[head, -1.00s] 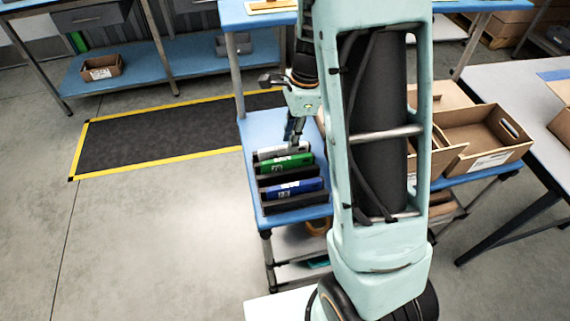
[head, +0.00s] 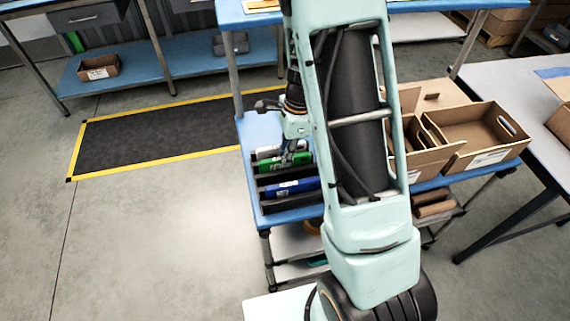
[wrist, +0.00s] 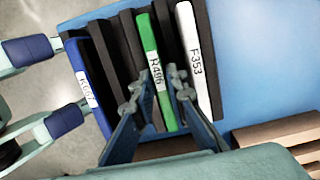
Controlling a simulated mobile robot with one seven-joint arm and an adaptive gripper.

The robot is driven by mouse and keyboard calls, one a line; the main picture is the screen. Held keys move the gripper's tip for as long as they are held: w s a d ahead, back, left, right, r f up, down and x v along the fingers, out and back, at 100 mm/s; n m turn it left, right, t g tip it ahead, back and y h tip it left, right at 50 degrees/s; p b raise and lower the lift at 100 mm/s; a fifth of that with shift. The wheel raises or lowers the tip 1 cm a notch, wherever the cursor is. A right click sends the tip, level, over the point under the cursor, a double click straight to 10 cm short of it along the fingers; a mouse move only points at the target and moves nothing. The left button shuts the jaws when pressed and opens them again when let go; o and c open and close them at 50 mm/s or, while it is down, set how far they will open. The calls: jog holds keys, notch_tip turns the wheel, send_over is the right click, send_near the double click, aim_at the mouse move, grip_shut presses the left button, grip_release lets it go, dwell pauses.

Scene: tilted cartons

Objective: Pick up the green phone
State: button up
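The green phone (wrist: 149,42), a slim green case with a white label, stands on edge in a black slotted rack (wrist: 104,48) in the wrist view. In the head view the green phone (head: 301,160) is partly covered by my gripper (head: 290,157). In the wrist view my gripper (wrist: 158,85) is open, with one finger on each side of the green phone near its label. Small gaps appear between the fingers and the phone; I cannot tell whether either finger touches it.
A blue phone (wrist: 83,80) stands in the rack on one side and a white one (wrist: 193,50) on the other. The rack sits on a blue cart top (head: 245,128). Open cardboard cartons (head: 480,138) stand to the right, beyond my arm.

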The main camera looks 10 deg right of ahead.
grip_shut()
jog(key=shift+r, duration=0.15)
